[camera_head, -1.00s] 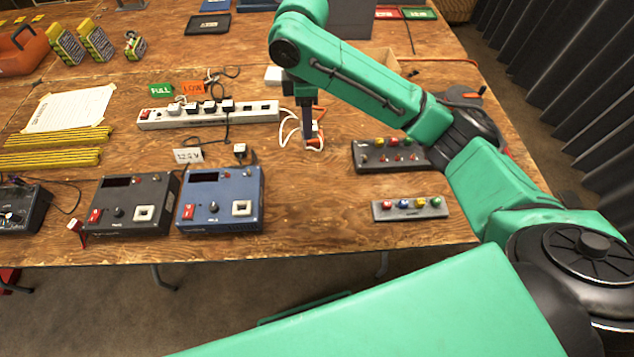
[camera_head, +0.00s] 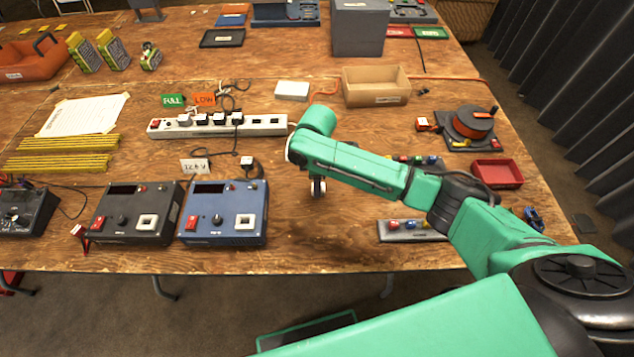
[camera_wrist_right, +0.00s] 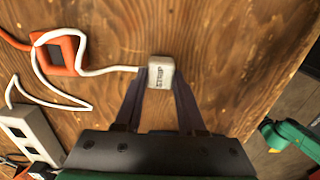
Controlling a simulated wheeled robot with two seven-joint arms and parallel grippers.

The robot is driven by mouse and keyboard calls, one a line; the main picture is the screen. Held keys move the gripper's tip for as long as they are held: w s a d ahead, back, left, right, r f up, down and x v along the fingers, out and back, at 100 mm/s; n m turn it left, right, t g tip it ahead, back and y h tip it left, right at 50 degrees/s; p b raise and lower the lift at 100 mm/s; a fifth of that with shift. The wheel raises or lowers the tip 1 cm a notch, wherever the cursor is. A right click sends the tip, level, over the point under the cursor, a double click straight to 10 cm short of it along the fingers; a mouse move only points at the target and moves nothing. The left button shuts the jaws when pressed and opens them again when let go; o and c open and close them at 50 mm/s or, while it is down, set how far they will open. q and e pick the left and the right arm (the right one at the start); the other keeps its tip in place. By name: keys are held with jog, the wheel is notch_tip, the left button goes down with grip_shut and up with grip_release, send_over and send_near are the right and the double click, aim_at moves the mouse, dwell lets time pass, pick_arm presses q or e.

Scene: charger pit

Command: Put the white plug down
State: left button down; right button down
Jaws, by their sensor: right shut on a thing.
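The white plug (camera_wrist_right: 160,73) sits between the fingertips of my right gripper (camera_wrist_right: 158,82) in the right wrist view, with printing on its face. A white cable (camera_wrist_right: 108,70) runs from it to the left, to an orange block (camera_wrist_right: 62,52). In the head view my right gripper (camera_head: 318,188) points down over the bare wood, right of the blue power unit (camera_head: 224,212). The plug is hard to make out there. I cannot tell whether it touches the table. My left gripper is not in view.
A white power strip (camera_head: 262,126) with several plugs lies behind and left of my right gripper. A grey button panel (camera_head: 400,238) is to the right, partly under my arm. Bare tabletop (camera_head: 318,235) lies in front, up to the table's near edge.

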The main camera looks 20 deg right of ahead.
jog(key=c, duration=0.5)
grip_release()
jog(key=shift+f, duration=0.1)
notch_tip(320, 180, up, 12)
